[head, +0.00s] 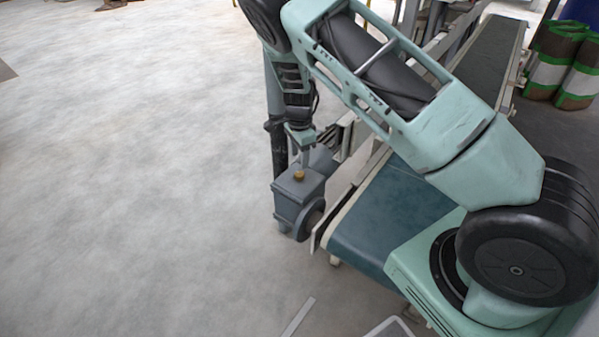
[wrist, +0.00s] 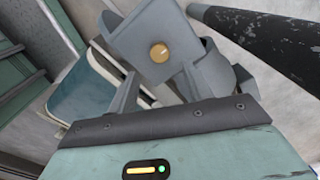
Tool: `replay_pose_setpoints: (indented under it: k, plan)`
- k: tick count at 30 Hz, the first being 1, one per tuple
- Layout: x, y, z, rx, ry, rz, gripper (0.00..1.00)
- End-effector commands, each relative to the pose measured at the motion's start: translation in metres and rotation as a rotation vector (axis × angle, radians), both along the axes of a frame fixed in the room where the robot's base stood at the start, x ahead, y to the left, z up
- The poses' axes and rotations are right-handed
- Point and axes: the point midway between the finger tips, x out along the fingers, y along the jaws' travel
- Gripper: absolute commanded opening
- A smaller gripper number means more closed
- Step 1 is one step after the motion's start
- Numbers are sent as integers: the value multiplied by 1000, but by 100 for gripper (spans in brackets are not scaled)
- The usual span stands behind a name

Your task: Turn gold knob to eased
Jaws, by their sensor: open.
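The gold knob (head: 299,175) sits on top of a grey box-shaped housing (head: 291,191) at the end of the conveyor in the head view. In the wrist view the gold knob (wrist: 159,53) is round, with a small light mark on its face, on a flat grey plate (wrist: 150,30). My gripper (head: 304,160) hangs above the knob, pointing down. In the wrist view its two fingers (wrist: 158,85) are spread apart, with the knob seen beyond and between them. The gripper is open and appears apart from the knob. Any setting labels are too small to read.
A conveyor with a dark blue belt (head: 385,215) runs beside the housing. A dark post (wrist: 265,40) stands close to the housing. Green-and-white banded rolls (head: 560,65) stand at the far right. The floor (head: 130,180) at left is clear.

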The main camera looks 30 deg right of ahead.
Motion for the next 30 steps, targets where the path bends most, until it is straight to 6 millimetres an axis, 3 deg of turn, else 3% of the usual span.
replay_pose_setpoints:
  k: [3,9,23,27,28,30]
  plan:
    - [-1,0,-27,-1,3,-1,50]
    - [0,0,-54,0,1,-2,50]
    - [0,0,-65,1,0,-1,50]
    - [0,0,-65,1,0,0,11]
    - [0,0,-65,1,0,-1,5]
    - [0,0,-65,1,0,0,5]
